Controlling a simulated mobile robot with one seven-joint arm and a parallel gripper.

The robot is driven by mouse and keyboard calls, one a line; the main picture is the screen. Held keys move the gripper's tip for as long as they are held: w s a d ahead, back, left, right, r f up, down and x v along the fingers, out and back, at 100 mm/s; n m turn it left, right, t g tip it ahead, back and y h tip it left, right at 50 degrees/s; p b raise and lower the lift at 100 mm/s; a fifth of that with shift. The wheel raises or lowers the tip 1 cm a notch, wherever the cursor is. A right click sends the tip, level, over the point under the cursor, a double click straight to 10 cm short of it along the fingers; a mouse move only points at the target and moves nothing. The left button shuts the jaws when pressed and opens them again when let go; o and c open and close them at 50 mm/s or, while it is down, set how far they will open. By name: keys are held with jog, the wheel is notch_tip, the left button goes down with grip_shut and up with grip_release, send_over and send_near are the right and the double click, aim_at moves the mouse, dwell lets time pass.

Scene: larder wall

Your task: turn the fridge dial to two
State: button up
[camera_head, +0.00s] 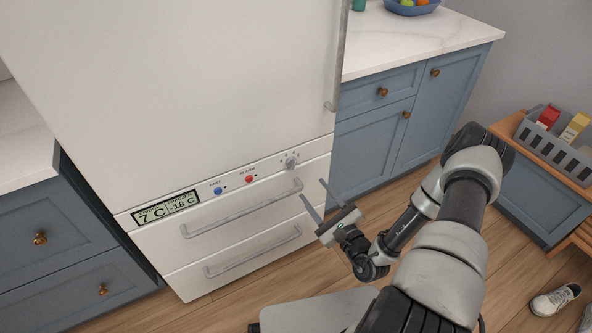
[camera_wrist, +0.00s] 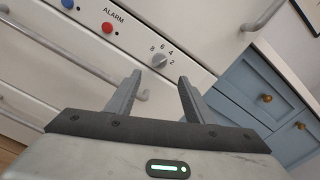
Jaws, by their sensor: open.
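The fridge dial (camera_head: 291,163) is a small grey knob at the right end of the fridge's white control strip. In the wrist view the dial (camera_wrist: 159,60) has the marks 8, 6, 4 and 2 around it; which mark it points to is too small to tell. My gripper (camera_head: 312,190) is open and empty, in front of the fridge, below and to the right of the dial. In the wrist view the two fingers of my gripper (camera_wrist: 158,78) reach toward the panel, with the dial just beyond the gap between their tips, apparently untouched.
A blue button (camera_head: 218,191) and a red alarm button (camera_head: 249,179) sit left of the dial. A display (camera_head: 166,208) reads 7 C and -18 C. Drawer handles (camera_head: 243,208) stick out below, and the door handle (camera_head: 338,60) hangs above right. Blue cabinets (camera_head: 372,140) stand at right.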

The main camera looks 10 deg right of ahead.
aim_at(294, 166)
jog(key=b+x, duration=0.2)
jog(key=x, duration=1)
jog(key=shift+w, duration=0.1)
jog(key=c, duration=1)
